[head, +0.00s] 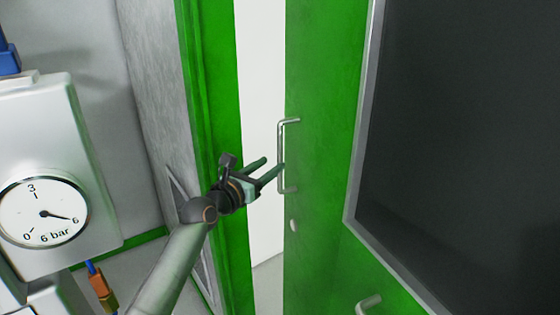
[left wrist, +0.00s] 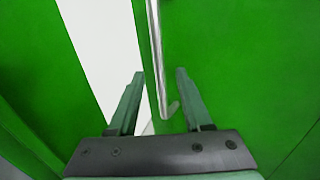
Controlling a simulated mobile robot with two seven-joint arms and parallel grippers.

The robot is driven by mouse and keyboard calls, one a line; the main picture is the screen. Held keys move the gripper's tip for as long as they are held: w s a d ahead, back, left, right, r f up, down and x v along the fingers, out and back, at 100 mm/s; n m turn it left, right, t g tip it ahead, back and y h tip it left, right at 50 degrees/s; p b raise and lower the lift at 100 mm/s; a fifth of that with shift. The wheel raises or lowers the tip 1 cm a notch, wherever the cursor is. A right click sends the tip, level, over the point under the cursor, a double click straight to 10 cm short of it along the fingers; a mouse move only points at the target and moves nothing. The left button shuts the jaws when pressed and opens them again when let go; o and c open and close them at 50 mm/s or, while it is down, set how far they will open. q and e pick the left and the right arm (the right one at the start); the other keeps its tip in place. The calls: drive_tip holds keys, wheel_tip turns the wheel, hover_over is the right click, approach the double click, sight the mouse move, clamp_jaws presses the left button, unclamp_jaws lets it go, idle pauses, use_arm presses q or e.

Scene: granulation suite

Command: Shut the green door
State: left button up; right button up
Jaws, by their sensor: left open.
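The green door (head: 325,80) stands ajar, with a pale gap between its edge and the green frame (head: 211,80) on the left. A metal bar handle (head: 281,150) is fixed upright near the door's edge. My left gripper (head: 273,168) is open close to the handle's lower half. In the left wrist view, the handle (left wrist: 157,60) runs down between the two open fingers (left wrist: 158,88) and its lower bend shows near the right finger. I cannot tell whether a finger touches it. My right gripper is not in view.
A large dark panel with a grey frame (head: 357,150) covers much of the door's right side. A second handle (head: 368,303) shows low on the green surface. A pressure gauge (head: 43,212) on a white housing stands at the left.

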sight(278, 159)
use_arm(q)
drive_tip(key=b+x, duration=0.1)
drive_tip(key=x, duration=0.3)
drive_tip(key=shift+w+f, duration=0.1)
drive_tip(key=shift+w+d+b, duration=0.4)
drive_tip(key=shift+w+b, duration=0.15)
drive_tip(key=shift+w, duration=0.05)
clamp_jaws()
idle(1.1)
